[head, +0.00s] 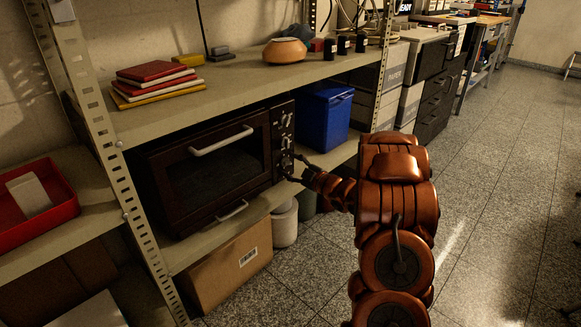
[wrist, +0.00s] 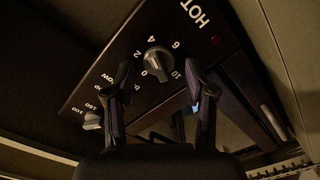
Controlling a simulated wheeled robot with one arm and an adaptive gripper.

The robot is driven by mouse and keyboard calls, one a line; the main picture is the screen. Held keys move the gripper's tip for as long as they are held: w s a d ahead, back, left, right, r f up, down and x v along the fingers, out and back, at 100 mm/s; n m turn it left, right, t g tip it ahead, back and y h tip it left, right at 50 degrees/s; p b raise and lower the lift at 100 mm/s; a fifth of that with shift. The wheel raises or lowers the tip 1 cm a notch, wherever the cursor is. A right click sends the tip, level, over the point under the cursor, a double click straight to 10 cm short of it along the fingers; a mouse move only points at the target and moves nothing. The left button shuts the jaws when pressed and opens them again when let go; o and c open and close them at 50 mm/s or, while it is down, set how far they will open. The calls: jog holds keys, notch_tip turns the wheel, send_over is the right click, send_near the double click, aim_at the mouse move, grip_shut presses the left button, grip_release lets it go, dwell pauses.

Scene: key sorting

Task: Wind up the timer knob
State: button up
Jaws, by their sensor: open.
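The timer knob (wrist: 159,62) is a grey knob with a numbered dial around it on the dark oven panel, seen in the wrist view. The dark oven (head: 215,165) stands on the middle shelf in the head view, with its control panel on the right side. My gripper (wrist: 160,88) is open and empty, its two fingers pointing at the panel, one on each side of the knob's lower area. I cannot tell if the fingers touch the knob. In the head view my gripper (head: 295,168) is at the panel's lower knobs, and the arm partly hides the area.
A second knob (wrist: 93,121) sits at the panel's lower left in the wrist view. A blue bin (head: 323,115) stands right of the oven. A cardboard box (head: 228,268) is below. The upper shelf (head: 235,80) is above the oven. Open floor lies right.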

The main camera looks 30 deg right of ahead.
dwell(0.3)
jog(key=v, duration=1.2)
jog(key=shift+r, duration=0.1)
jog(key=shift+c, duration=0.8)
jog(key=shift+w+a+n+p, duration=0.4)
jog(key=shift+w+n+p, duration=0.45)
jog(key=shift+w, duration=1.15)
jog(key=shift+w+a+n+p, duration=0.35)
jog(key=shift+w+n+p, duration=0.55)
jog(key=shift+w, duration=1.05)
jog(key=shift+w+a+n+p, duration=0.5)
jog(key=shift+w+n, duration=0.65)
jog(key=shift+w, duration=0.85)
jog(key=shift+d, duration=0.1)
